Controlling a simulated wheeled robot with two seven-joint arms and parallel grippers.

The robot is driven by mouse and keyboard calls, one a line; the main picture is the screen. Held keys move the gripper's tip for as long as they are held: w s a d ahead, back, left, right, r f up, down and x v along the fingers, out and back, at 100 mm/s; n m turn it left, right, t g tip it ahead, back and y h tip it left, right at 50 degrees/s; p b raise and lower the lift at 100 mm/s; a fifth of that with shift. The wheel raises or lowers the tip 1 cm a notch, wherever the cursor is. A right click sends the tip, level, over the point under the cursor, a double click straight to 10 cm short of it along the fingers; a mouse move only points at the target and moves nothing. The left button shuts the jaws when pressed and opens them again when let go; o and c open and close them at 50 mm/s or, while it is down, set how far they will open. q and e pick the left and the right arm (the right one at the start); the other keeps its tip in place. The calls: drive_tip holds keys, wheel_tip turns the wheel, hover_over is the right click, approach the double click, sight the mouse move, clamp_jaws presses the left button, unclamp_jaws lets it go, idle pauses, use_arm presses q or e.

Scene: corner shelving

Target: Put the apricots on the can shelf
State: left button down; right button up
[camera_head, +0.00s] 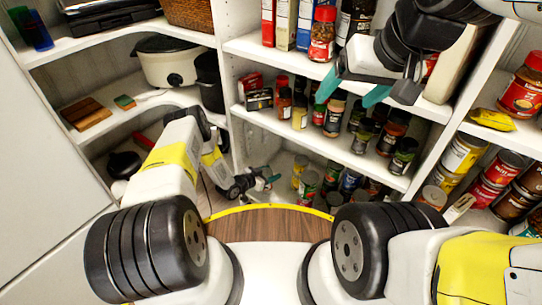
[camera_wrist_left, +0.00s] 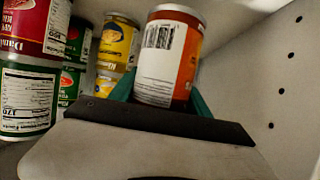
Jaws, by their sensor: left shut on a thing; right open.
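My left gripper (camera_head: 264,179) reaches into the low shelf at the centre of the head view. In the left wrist view it is shut on an orange-and-white can (camera_wrist_left: 168,58), with a teal finger on each side. The can's barcode side faces the camera; its front is hidden, so I cannot read whether it is apricots. Other cans stand on the low shelf (camera_head: 306,184), beside the gripper. Yellow cans (camera_wrist_left: 117,45) and red-and-green cans (camera_wrist_left: 30,95) stand left of the held can. My right gripper (camera_head: 351,91) is open and empty in front of the spice shelf.
Spice jars (camera_head: 333,113) fill the middle shelf above the low one. More cans (camera_head: 483,190) are stacked on the right shelves. A white side wall (camera_wrist_left: 275,85) with holes lies close to the right of the held can. A slow cooker (camera_head: 170,62) stands on the left shelving.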

use_arm(q)
drive_tip(key=shift+w+d+f, duration=0.1)
drive_tip(key=shift+w+f, duration=0.1)
drive_tip(key=shift+f, duration=0.7)
drive_tip(key=shift+w+d+f, duration=0.1)
drive_tip(key=shift+w+f, duration=0.05)
drive_tip(key=shift+f, duration=0.7)
drive_tip(key=shift+f, duration=0.1)
drive_tip(key=c, duration=0.5)
unclamp_jaws()
drive_tip(key=v, duration=1.2)
drive_tip(key=shift+s+a, duration=0.1)
drive_tip(key=shift+a, duration=0.05)
